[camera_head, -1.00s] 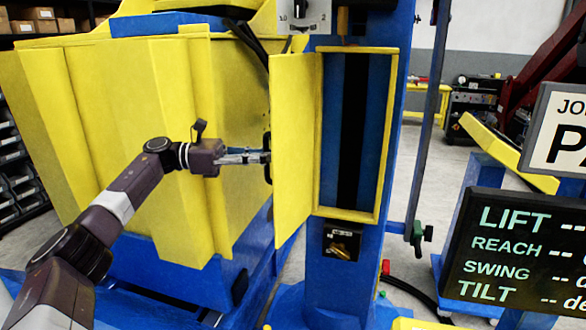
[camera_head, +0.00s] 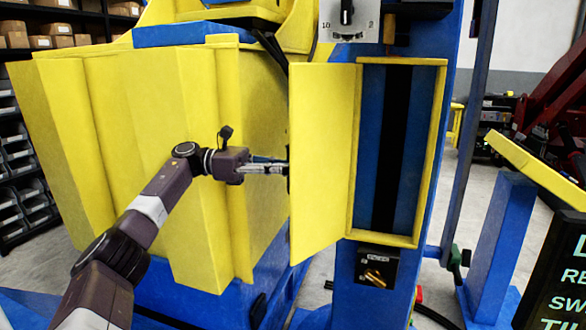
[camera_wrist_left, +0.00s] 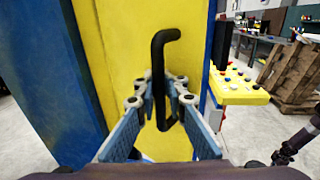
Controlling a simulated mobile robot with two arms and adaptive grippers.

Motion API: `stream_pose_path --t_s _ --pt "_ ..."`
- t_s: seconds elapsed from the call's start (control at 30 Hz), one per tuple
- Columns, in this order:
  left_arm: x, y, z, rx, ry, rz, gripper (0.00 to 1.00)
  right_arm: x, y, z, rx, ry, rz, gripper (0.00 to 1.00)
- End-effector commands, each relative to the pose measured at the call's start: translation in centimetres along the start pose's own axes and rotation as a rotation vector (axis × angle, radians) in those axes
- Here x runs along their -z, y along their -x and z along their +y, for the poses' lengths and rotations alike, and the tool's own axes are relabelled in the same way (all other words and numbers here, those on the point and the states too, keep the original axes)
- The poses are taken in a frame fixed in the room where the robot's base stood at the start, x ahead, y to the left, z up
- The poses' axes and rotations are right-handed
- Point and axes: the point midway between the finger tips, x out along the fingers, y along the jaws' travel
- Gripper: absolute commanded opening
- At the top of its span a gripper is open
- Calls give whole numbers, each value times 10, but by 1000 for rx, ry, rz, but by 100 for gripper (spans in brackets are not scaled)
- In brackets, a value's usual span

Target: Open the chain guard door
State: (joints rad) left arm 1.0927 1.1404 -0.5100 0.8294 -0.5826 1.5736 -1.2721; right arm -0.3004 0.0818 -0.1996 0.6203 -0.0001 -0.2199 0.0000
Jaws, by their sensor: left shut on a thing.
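The yellow chain guard door (camera_head: 322,160) stands swung open to the left of its yellow-framed opening (camera_head: 436,150) on the blue column. Inside the opening I see blue walls and a dark vertical strip. My left gripper (camera_head: 285,168) is at the door's left edge, on its outer side. In the left wrist view the gripper (camera_wrist_left: 161,100) is shut on the black door handle (camera_wrist_left: 158,65), with a finger on each side of the bar. The door's yellow face (camera_wrist_left: 120,45) shows behind the handle.
A large yellow and blue housing (camera_head: 130,150) stands close behind my left arm. A control box with a knob (camera_head: 350,20) is above the door, and a dark box (camera_head: 376,267) is below. A dark readout panel (camera_head: 560,270) stands at the right.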

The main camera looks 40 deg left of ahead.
Motion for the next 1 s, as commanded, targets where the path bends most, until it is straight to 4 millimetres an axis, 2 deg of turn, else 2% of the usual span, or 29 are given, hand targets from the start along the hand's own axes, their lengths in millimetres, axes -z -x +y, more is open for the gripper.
stream_pose_path --t_s 0.17,0.2,0.23,0.57,0.67,1.0 --pt "0 2 0 -1 1 1 0 0 0 0 0 -1 0 0" --pt "0 2 0 -1 1 1 12 0 0 0 0 -1 0 0" --pt "0 2 0 -1 1 1 16 0 0 0 0 -1 1 0" --pt "-1 3 0 -1 0 0 16 2 0 -1 1 0 2 0" --pt "-2 11 1 -3 -1 -1 16 2 0 -1 1 0 2 0" --pt "-2 60 0 -5 -2 -3 16 1 0 -2 2 0 1 0"
